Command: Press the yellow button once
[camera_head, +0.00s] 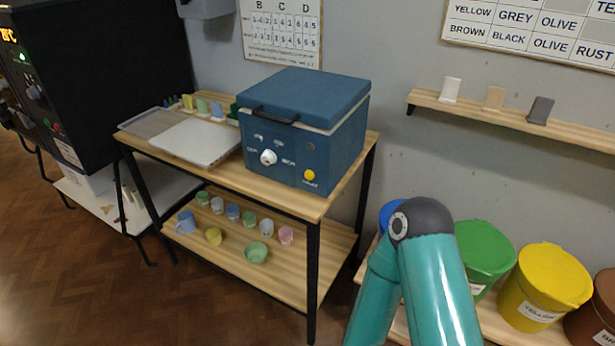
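The yellow button (309,175) is a small round knob low on the front face of a blue box-shaped kiln (325,155), towards its right side. A white dial (268,157) is on the same face, to the left of the button. The kiln's lid (310,97) is down, with a dark handle at its front. The kiln stands on a wooden table (290,199). A teal arm of mine reaches up at the lower right, apart from the kiln. Neither gripper shows in the head view.
Small cups and bowls, including a green bowl (256,252), stand on the table's lower shelf. Green (484,250) and yellow (546,284) lidded buckets stand at the right. A wall shelf (510,118) holds several tiles. The floor (90,280) before the table is clear.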

